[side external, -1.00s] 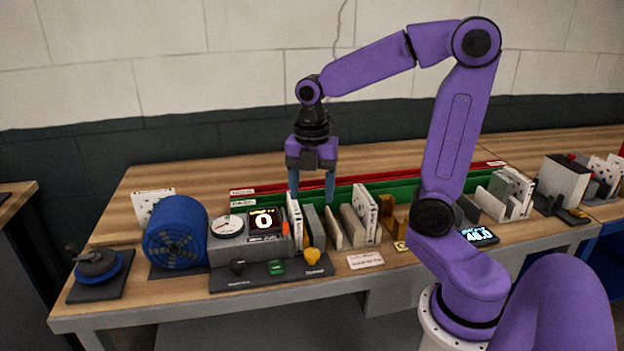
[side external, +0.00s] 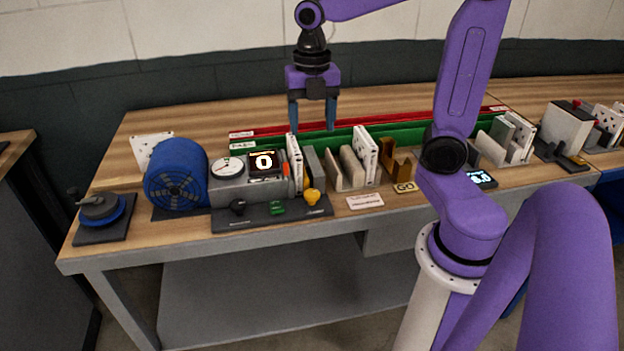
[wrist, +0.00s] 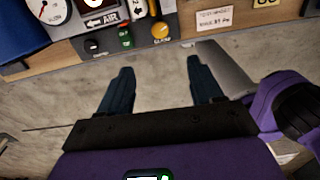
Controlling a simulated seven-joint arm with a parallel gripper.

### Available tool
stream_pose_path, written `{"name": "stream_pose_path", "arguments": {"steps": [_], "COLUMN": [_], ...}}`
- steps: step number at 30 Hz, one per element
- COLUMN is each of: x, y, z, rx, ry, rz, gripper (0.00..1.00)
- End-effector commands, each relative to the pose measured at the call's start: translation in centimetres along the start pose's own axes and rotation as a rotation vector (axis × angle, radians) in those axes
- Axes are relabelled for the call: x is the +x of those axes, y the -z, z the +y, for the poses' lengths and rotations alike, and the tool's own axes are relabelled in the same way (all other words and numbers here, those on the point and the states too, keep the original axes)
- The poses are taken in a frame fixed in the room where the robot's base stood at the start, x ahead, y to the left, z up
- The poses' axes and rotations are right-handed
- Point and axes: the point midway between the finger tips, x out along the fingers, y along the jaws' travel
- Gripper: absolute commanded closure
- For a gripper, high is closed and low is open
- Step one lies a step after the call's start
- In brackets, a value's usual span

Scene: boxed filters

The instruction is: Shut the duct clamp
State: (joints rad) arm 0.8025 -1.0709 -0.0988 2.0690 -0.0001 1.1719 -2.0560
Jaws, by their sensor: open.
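The grey duct unit (side external: 228,190) stands on the bench right of the blue fan, with a dial gauge and a display reading 0. White filter cards (side external: 295,160) stand upright at its right end. A black front panel (side external: 270,214) carries a black knob, a green switch and a yellow knob (side external: 312,196); the yellow knob also shows in the wrist view (wrist: 160,30). I cannot tell which part is the clamp. My gripper (side external: 312,126) is open and empty, pointing down and raised clear of the unit. In the wrist view its open fingers (wrist: 160,68) appear below the panel.
The blue fan (side external: 176,176) and a round black-and-blue device (side external: 101,210) stand to the left. Racks with upright plates (side external: 352,166) stand to the right. Green and red rails (side external: 345,134) run behind.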

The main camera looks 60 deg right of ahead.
Motion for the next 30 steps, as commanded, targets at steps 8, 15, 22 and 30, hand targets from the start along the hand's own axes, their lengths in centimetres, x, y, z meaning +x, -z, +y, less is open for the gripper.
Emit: {"name": "stream_pose_path", "arguments": {"steps": [8,15,22,30], "x": [2.9,7.4,11.6,15.4], "y": [0.1,0.1,0.1,0.1], "z": [-0.1,-0.1,-0.1,-0.1], "rx": [-0.018,-0.018,-0.017,-0.016], "ry": [0.005,0.006,0.006,0.004], "rz": [0.003,0.003,0.003,0.002], "gripper": [0.35,0.35,0.35,0.35]}}
